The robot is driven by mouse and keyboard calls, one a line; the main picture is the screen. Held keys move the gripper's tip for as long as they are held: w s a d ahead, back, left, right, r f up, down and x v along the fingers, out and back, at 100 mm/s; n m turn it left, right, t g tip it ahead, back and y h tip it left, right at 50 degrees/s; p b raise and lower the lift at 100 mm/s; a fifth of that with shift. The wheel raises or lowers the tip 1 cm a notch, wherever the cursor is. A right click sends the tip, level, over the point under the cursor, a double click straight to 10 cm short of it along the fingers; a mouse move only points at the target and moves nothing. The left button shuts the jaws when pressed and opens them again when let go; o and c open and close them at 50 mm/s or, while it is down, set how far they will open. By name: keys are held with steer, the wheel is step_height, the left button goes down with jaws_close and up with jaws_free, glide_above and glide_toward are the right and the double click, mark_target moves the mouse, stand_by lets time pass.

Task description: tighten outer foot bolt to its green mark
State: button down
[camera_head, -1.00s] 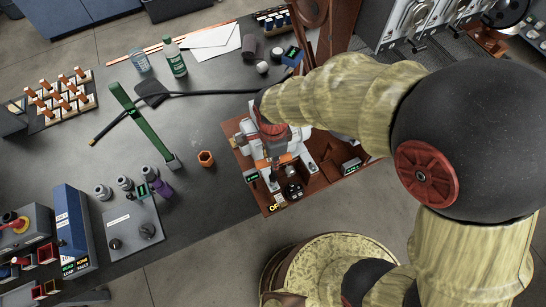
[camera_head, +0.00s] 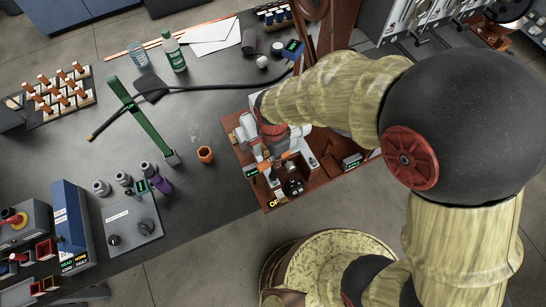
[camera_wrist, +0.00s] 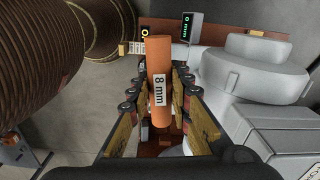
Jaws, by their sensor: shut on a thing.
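My gripper (camera_wrist: 158,105) is shut on an orange tool (camera_wrist: 159,60) with a white "8 mm" label, seen in the wrist view. The tool stands between the two fingers and points away from the camera. In the head view my gripper (camera_head: 277,145) is over the reddish-brown base of the roaster (camera_head: 246,137), beside its white body. A small display with green "0 mm" digits (camera_wrist: 191,27) stands beyond the tool in the wrist view. The outer foot bolt and its green mark cannot be made out; the tool and gripper cover that area.
A grey-white machine body (camera_wrist: 262,75) stands close on the right of my gripper in the wrist view.

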steer(key=n, duration=0.5)
steer(key=shift+p, duration=0.35)
steer(key=n, duration=0.6)
steer(key=shift+p, duration=0.4)
steer(key=n, duration=0.4)
steer(key=shift+n+p, duration=0.3)
steer(key=n, duration=0.5)
steer(key=shift+f+b, duration=0.75)
steer(key=shift+f, duration=0.9)
steer(key=m, duration=0.3)
steer(key=shift+m, duration=0.3)
steer(key=shift+p, duration=0.3)
